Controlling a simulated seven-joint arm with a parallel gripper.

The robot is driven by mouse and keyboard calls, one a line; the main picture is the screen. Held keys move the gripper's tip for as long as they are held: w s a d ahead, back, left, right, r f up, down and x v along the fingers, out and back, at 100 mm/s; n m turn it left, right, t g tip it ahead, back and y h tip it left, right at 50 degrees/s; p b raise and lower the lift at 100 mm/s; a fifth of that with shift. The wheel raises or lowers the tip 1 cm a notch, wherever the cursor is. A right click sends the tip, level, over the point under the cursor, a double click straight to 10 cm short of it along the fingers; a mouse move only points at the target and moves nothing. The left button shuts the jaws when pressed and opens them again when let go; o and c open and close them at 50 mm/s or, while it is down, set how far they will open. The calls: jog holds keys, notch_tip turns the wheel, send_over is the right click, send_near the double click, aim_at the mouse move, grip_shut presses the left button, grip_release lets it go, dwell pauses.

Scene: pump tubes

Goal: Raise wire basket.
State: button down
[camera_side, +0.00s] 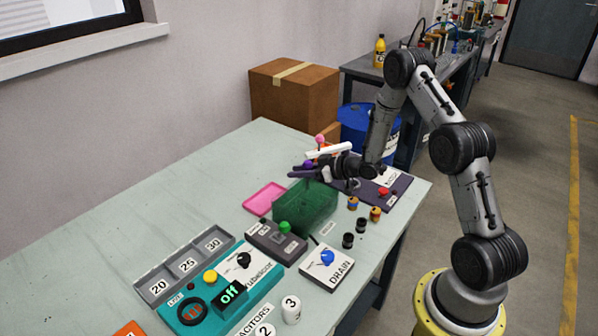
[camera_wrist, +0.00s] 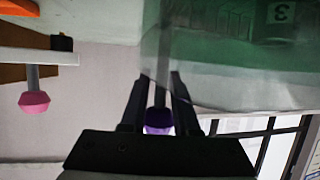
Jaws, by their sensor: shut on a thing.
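My gripper (camera_side: 318,169) is over the back edge of a green see-through tank (camera_side: 305,208) in the side view. In the wrist view, the two dark fingers of my gripper (camera_wrist: 158,95) stand on either side of a grey rod with a purple knob (camera_wrist: 158,118), and are shut on it. The green tank (camera_wrist: 240,60) fills the upper right there, with its wall beside the rod. I cannot make out a wire basket clearly in either view; the tank's contents are blurred.
A pink knob (camera_wrist: 34,102) on a rod hangs from a white bar (camera_wrist: 38,57) left of my gripper in the wrist view. A pink tray (camera_side: 264,198), a drain box (camera_side: 327,266) and a teal panel (camera_side: 222,302) surround the tank.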

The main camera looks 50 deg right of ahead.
notch_tip(320, 180, up, 7)
jog(key=shift+w, duration=0.2)
dwell(0.3)
jog(key=c, duration=0.7)
grip_release()
jog(key=shift+s+f, duration=0.15)
jog(key=shift+s, duration=0.1)
jog(key=shift+s+d, duration=0.1)
jog(key=shift+s, duration=0.15)
jog(key=v, duration=1.3)
